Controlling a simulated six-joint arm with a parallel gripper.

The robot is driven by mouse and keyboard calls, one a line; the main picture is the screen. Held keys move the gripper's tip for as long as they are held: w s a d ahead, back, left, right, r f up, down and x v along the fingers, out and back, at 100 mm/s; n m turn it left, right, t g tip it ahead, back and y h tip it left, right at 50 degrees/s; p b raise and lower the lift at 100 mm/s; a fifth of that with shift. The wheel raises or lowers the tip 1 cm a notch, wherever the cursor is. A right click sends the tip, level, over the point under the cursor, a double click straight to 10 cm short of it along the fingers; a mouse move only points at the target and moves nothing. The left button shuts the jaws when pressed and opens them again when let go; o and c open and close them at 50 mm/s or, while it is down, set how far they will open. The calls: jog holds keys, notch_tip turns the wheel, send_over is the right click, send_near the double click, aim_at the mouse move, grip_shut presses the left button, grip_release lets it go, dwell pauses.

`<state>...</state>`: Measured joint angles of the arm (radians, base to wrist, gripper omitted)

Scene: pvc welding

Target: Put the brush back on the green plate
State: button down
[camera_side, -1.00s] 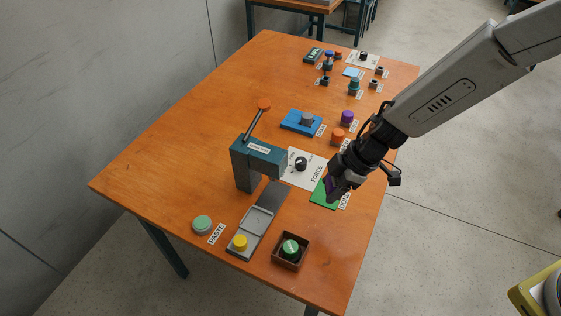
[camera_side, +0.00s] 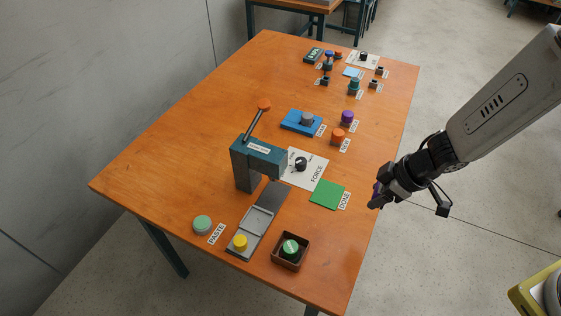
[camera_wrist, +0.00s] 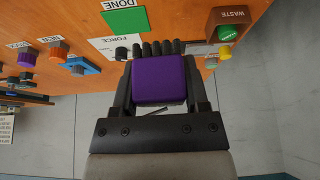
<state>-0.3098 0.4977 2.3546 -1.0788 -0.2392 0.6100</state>
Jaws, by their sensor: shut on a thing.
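The green plate (camera_side: 327,194) lies flat and bare on the table near its right edge, beside the DONE label. It also shows at the top of the wrist view (camera_wrist: 125,20). My gripper (camera_side: 376,199) is to the right of the plate, by the table's right edge and apart from the plate. In the wrist view my gripper (camera_wrist: 159,63) is shut on a purple block (camera_wrist: 160,82) with a row of dark, bristle-like pegs (camera_wrist: 158,48) beyond it. This looks like the brush. Only a little purple shows in the side view.
The FORCE card with its black knob (camera_side: 301,164) and the teal press (camera_side: 260,160) stand left of the plate. The brown WASTE box (camera_side: 291,250) with a green button is nearer the front. Orange (camera_side: 338,137) and purple (camera_side: 347,118) knobs stand behind the plate.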

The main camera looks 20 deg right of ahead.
jog(key=shift+s+d, duration=0.15)
jog(key=shift+d, duration=0.05)
jog(key=w+a+f, duration=0.3)
jog(key=w+f, duration=0.1)
jog(key=w, duration=0.4)
send_near(322, 192)
jog(key=shift+w+a+f, duration=0.4)
jog(key=shift+a+f, duration=0.4)
jog(key=shift+a, duration=0.1)
jog(key=shift+w+a+f, duration=0.1)
jog(key=shift+w+f, duration=0.2)
jog(key=shift+f, duration=0.05)
jog(key=shift+w+a+f, duration=0.1)
jog(key=shift+w+f, duration=0.15)
jog(key=shift+f, duration=1.6)
jog(key=shift+f, duration=0.1)
